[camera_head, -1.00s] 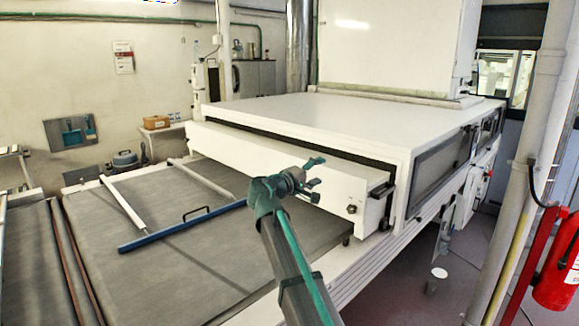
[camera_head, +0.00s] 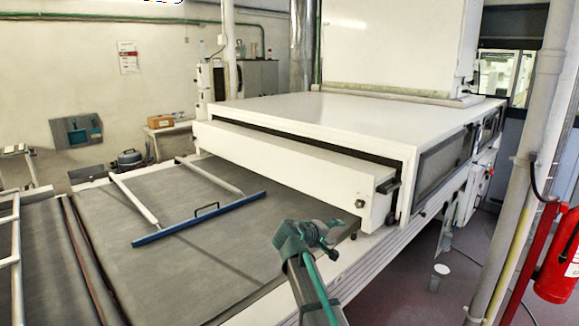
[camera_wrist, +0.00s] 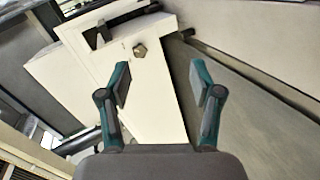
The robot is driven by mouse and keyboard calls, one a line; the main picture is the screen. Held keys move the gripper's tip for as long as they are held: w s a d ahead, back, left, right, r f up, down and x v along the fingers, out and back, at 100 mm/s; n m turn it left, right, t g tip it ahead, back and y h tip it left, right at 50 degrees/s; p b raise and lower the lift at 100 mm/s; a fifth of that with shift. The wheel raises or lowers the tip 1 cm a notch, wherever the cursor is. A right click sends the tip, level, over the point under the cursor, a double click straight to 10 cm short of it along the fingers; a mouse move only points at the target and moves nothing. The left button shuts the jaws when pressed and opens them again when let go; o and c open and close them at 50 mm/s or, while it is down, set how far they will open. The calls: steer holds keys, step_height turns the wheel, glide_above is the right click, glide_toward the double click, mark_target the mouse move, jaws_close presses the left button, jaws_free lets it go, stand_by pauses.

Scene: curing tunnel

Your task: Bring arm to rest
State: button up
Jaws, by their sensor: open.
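My gripper (camera_head: 330,243) is in the lower middle of the head view, at the end of my grey and green arm, over the near right side of the conveyor by the white edge rail. In the wrist view my gripper (camera_wrist: 162,82) shows two green fingers with grey pads, spread apart with nothing between them. Beyond them is the white end panel of the tunnel (camera_wrist: 140,75) with a hex knob (camera_wrist: 139,50). My gripper looks apart from the panel.
The white curing tunnel (camera_head: 330,120) stands behind my gripper. A frame with a blue bar (camera_head: 200,218) lies on the grey conveyor belt (camera_head: 190,270). A pole (camera_head: 520,200) and a red fire extinguisher (camera_head: 560,255) stand at the right.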

steer(key=s+d+f+m+g+y, duration=0.1)
steer(key=s+d+f+g+y, duration=0.15)
steer(key=s+f, duration=0.8)
steer(key=s+d+f+m+g+y, duration=0.25)
steer(key=s+f, duration=0.25)
steer(key=f, duration=1)
steer(key=s+a+f+m+g+y, duration=0.1)
steer(key=s+f+g+y, duration=0.15)
steer(key=s+f, duration=0.5)
steer(key=s+a+f+m+g+y, duration=0.1)
steer(key=s+f+m+g+y, duration=0.3)
steer(key=s, duration=0.6)
steer(key=s+f+n+g+h+b, duration=0.1)
steer(key=s+f+g+b, duration=0.1)
steer(key=s+f+b, duration=0.95)
steer(key=s+f+n+g+b, duration=0.1)
steer(key=s+f+b, duration=0.5)
steer(key=f, duration=1.1)
steer(key=s+f+n+g+h+b, duration=0.15)
steer(key=s+f+b, duration=0.45)
steer(key=s+f, duration=0.7)
step_height(320, 180, up, 14)
steer(key=w+m+y+p, duration=0.1)
steer(key=p, duration=1.4)
steer(key=shift+w+a+p, duration=0.25)
steer(key=shift+w+p, duration=0.05)
steer(key=shift+w, duration=0.1)
